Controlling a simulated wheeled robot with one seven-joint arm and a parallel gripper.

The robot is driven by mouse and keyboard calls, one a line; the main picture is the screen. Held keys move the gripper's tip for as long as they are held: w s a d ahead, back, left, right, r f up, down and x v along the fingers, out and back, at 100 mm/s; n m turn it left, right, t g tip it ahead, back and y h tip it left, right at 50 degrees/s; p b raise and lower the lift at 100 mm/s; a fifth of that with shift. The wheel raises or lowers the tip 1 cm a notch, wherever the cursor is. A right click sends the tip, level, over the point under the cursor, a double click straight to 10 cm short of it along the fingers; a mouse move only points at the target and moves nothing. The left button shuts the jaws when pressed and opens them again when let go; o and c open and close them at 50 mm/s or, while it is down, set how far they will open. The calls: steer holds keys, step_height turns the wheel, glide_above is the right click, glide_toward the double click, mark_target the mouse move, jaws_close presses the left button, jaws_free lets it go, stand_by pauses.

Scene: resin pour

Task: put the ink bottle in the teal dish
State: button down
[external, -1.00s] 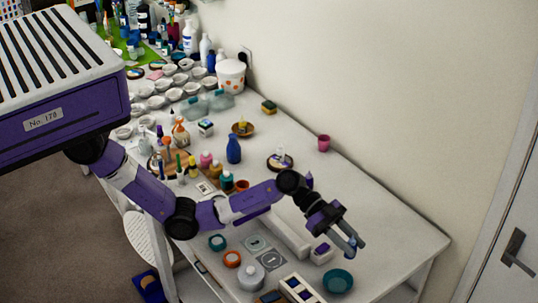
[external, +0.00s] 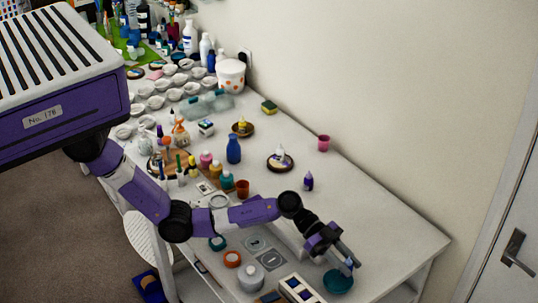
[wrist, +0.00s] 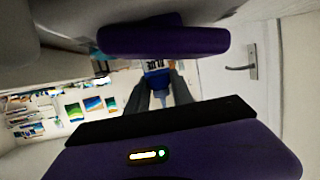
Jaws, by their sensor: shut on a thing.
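My gripper (external: 347,264) is shut on the ink bottle (external: 350,263), a small bluish bottle mostly hidden by the fingers. The teal dish (external: 338,284) is a small round dish near the front right of the white table. The gripper and bottle are over its far right side and cover part of it. I cannot tell whether the bottle touches the dish.
A palette box (external: 298,289) with dark squares lies left of the dish. A grey-white round container (external: 250,278) and an orange ring (external: 232,259) stand further left. A purple bottle (external: 309,181) stands behind my arm. The table (external: 405,245) is clear right of the dish.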

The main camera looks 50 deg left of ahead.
mark_target(347, 259)
steer(key=shift+f, duration=0.25)
steer(key=c, duration=1.1)
jaws_free()
steer(key=shift+r, duration=0.1)
steer(key=shift+r, duration=0.2)
steer(key=a+r+p, duration=0.2)
steer(key=a, duration=0.1)
steer(key=shift+s, duration=0.15)
step_height(347, 259, up, 6)
steer(key=p, duration=0.2)
steer(key=shift+p, duration=0.35)
steer(key=shift+f, duration=0.1)
